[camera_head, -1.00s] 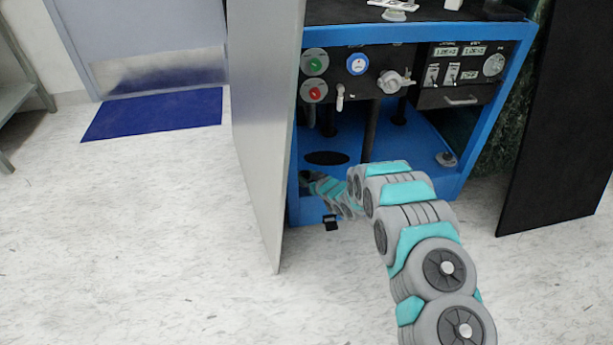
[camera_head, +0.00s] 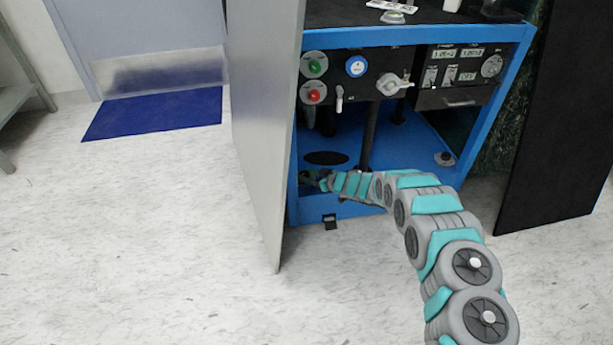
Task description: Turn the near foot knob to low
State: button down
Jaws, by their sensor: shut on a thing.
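My gripper (camera_head: 313,179) is small and dark in the view, low at the front left corner of the blue cabinet's base. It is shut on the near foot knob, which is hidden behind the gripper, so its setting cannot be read. My arm comes in from the lower right, and its last links lie almost level just above the front edge of the blue base (camera_head: 400,150). A similar round foot knob (camera_head: 445,158) sits at the right of the base, apart from my arm.
The open grey door panel (camera_head: 262,130) stands close left of my gripper. A dark panel (camera_head: 555,110) stands at the right. The control panel (camera_head: 378,64) with buttons and a valve is above. A black post (camera_head: 368,138) rises behind my arm. Floor in front is clear.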

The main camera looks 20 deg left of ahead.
jog(key=shift+w+f+n+g+y+b, duration=0.15)
jog(key=shift+n+g+y+b, duration=0.1)
jog(key=shift+n+g+b, duration=0.8)
jog(key=shift+w+n+g+y+b, duration=0.1)
jog(key=shift+n+g+y+b, duration=0.3)
jog(key=shift+b, duration=1)
jog(key=shift+n+g+h+b, duration=0.25)
jog(key=shift+n+g+b, duration=0.2)
jog(key=shift+g+b, duration=0.35)
jog(key=shift+w+n+g+b, duration=0.1)
jog(key=shift+n+g+b, duration=0.75)
jog(key=shift+b, duration=1.15)
jog(key=shift+r, duration=0.3)
jog(key=c, duration=0.6)
grip_release()
jog(key=shift+a, duration=0.1)
